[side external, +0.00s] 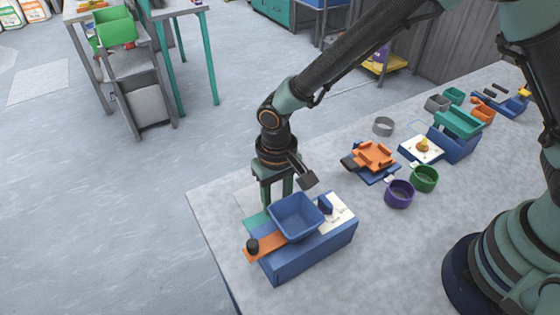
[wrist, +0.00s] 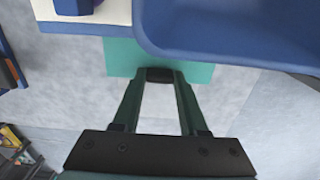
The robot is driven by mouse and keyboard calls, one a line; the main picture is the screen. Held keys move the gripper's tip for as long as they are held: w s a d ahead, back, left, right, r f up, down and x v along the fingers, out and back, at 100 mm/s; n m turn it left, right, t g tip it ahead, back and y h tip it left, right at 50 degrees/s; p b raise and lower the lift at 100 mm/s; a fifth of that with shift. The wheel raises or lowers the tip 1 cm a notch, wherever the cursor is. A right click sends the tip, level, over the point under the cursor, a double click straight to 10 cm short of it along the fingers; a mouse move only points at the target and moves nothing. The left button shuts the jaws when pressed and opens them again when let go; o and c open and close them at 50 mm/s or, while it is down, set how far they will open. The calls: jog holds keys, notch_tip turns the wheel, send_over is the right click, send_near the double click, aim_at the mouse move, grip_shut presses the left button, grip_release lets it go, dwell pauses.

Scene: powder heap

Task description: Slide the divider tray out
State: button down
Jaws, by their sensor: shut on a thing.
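A flat teal plate, which I take for the divider tray (side external: 257,220), sticks out of the blue base box (side external: 310,252) on its far side. In the wrist view the teal plate (wrist: 198,72) shows below the blue bin, with a dark knob (wrist: 158,75) at its outer edge. My gripper (side external: 275,203) points down behind the bin, and in the wrist view its fingertips (wrist: 158,82) close on that knob. The blue bin (side external: 297,215) sits on top of the box. In the side view it partly hides the fingertips and the plate.
An orange strip (side external: 266,247) with a black knob (side external: 252,246) juts from the box's left end. To the right are an orange part (side external: 374,155), purple (side external: 399,193) and green cups (side external: 424,178), and another blue box. Tabletop beyond the plate is bare.

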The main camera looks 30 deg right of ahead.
jog(key=shift+w, duration=5)
jog(key=c, duration=0.8)
grip_release()
jog(key=shift+r, duration=0.1)
notch_tip(320, 180, up, 7)
jog(key=shift+r, duration=0.2)
